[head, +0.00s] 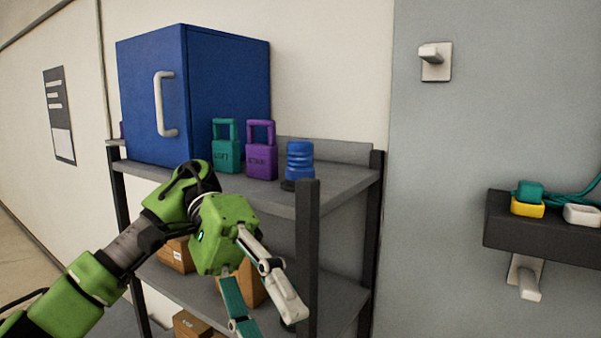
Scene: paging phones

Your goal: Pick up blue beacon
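The blue beacon (300,160) is a ribbed blue cylinder on a dark base. It stands upright near the right front of the shelf's top board (245,192), right of the purple padlock. My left gripper (268,322) is in front of the shelf, lower in the picture than the beacon and apart from it. Its two fingers point down and are spread, with nothing seen held between them. The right gripper is not in view.
A teal padlock (226,152) and a purple padlock (261,155) stand beside a blue cabinet (152,100) on the top board. A dark shelf post (307,250) rises just below the beacon. Cardboard boxes (176,255) sit lower. A dark wall ledge (540,232) is at right.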

